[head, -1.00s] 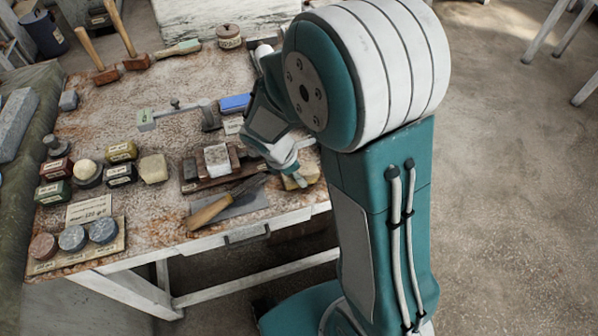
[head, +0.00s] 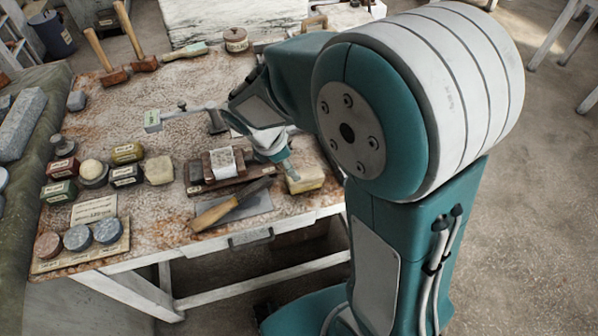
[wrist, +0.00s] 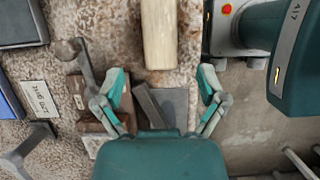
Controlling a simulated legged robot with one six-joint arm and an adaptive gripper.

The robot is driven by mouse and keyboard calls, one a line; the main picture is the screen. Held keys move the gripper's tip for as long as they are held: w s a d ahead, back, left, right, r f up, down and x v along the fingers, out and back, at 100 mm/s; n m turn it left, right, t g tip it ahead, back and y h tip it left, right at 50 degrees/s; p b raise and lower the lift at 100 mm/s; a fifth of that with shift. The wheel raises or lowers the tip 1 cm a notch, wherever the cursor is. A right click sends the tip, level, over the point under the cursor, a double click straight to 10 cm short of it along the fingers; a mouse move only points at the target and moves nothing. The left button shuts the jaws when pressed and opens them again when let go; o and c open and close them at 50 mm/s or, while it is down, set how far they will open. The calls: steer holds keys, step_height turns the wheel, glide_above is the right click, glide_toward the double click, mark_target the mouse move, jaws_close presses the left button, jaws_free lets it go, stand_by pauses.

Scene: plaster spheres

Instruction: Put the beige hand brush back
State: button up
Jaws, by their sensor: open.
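A beige block-shaped thing, which seems to be the hand brush (head: 307,180), lies on the table (head: 165,215) near its front right edge. In the wrist view the beige brush (wrist: 159,35) shows as a long pale bar just ahead of the fingers, roughly in line with the gap. My gripper (head: 286,168) is open and empty. It is beside the brush in the head view, and its two fingers (wrist: 161,88) stand wide apart in the wrist view. No finger is seen closed on the brush. I cannot tell the height of the fingertips above it.
A wooden block tool (head: 225,163), a hammer-like metal tool (head: 180,115) and several small labelled boxes (head: 127,153) crowd the table.

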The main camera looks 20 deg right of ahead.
steer(key=s+d+r+m+t+y, duration=0.3)
steer(key=s+r+m+t+y, duration=0.1)
steer(key=s+r+m, duration=1)
steer(key=m+t, duration=0.1)
steer(key=m, duration=0.3)
steer(key=shift+r+t+y, duration=0.3)
steer(key=shift+r, duration=0.05)
